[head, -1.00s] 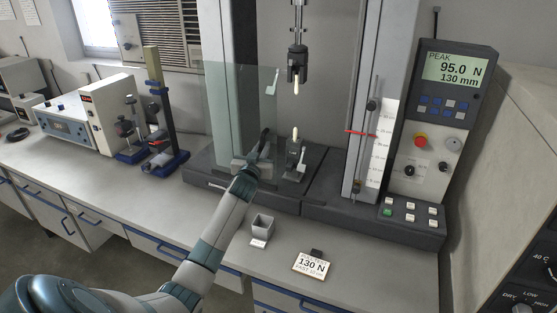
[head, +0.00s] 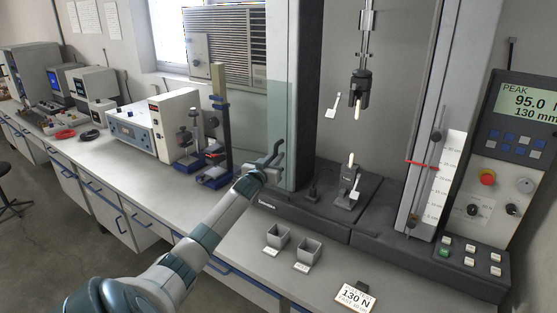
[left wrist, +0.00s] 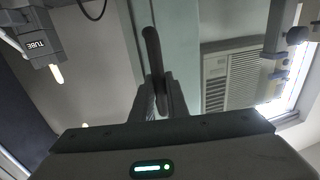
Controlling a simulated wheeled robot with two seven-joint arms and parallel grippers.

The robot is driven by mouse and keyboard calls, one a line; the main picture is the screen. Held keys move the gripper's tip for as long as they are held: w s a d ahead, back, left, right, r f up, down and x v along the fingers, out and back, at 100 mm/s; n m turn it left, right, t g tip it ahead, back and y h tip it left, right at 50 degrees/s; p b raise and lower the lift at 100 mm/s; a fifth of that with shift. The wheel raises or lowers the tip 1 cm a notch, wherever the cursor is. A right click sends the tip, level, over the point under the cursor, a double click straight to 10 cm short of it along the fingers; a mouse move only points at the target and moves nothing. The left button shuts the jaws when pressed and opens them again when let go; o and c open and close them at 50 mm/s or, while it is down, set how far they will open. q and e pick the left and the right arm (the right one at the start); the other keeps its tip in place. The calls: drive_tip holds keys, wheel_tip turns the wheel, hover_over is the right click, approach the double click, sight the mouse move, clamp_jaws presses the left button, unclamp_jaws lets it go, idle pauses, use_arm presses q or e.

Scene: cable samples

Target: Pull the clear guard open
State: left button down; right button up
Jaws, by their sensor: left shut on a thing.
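The clear guard (head: 281,105) is a pale green pane, seen nearly edge-on at the left column of the testing machine. It also shows in the left wrist view (left wrist: 183,35). Its dark handle (left wrist: 152,48) stands between the fingers of my left gripper (left wrist: 157,98). In the head view my left gripper (head: 268,170) is at the guard's lower left edge, shut on the handle. The space around the upper clamp (head: 359,88) and lower clamp (head: 347,185) is uncovered by the pane. My right gripper is not in view.
Two small grey bins (head: 278,237) (head: 309,251) and a "130 N" card (head: 355,297) lie on the bench front. A blue-based stand (head: 216,150) is left of my gripper. The control panel (head: 506,160) stands at the right.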

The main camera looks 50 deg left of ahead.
use_arm(q)
drive_tip(key=c, duration=1.7)
unclamp_jaws()
drive_tip(key=shift+s+d, duration=0.1)
drive_tip(key=shift+s, duration=0.05)
drive_tip(key=shift+b+v, duration=2.15)
drive_tip(key=shift+v, duration=6.4)
